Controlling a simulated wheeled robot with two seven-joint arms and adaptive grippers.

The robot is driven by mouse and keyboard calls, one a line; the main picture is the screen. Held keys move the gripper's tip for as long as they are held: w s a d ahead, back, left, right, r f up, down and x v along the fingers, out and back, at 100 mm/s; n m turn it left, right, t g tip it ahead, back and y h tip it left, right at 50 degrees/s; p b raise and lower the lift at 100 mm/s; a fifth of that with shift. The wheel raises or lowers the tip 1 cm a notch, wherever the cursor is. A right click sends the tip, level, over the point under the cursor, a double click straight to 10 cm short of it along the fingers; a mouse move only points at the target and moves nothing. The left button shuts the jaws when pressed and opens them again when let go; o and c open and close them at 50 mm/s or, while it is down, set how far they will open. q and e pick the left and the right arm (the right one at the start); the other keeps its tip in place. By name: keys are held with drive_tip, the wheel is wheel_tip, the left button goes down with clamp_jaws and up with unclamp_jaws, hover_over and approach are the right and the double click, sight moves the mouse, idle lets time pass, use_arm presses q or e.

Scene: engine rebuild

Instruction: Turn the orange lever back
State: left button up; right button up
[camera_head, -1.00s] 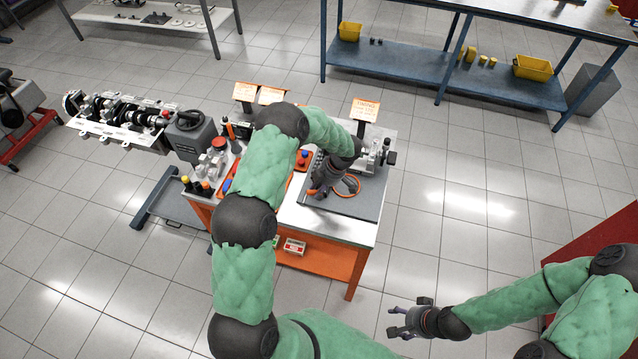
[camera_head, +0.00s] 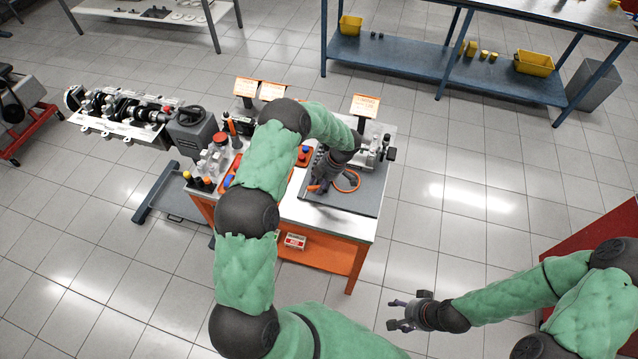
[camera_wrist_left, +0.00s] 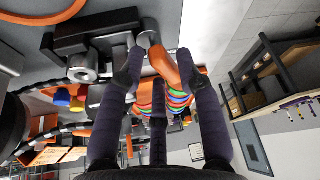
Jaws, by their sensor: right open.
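The orange lever (camera_wrist_left: 164,66) shows in the left wrist view, joined to a silver hub beside a dark block. My left gripper (camera_wrist_left: 165,63) has its dark fingers on both sides of the lever. The fingers stand apart, and I cannot tell whether either touches it. In the head view my left gripper (camera_head: 322,181) is low over the grey plate (camera_head: 356,205) on the cart, and its wrist hides most of the lever. My right gripper (camera_head: 408,314) is open and empty above the floor at the lower right, away from the cart.
An orange ring (camera_head: 348,180) lies on the plate next to my left gripper. A silver device (camera_head: 377,150) stands behind it. Orange signs (camera_head: 365,106) rise along the cart's back edge. An engine part on a stand (camera_head: 120,116) is at the left. Floor right of the cart is clear.

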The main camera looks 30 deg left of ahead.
use_arm(q)
drive_tip(key=v, duration=0.7)
drive_tip(key=shift+r, duration=0.25)
drive_tip(key=shift+d, duration=0.1)
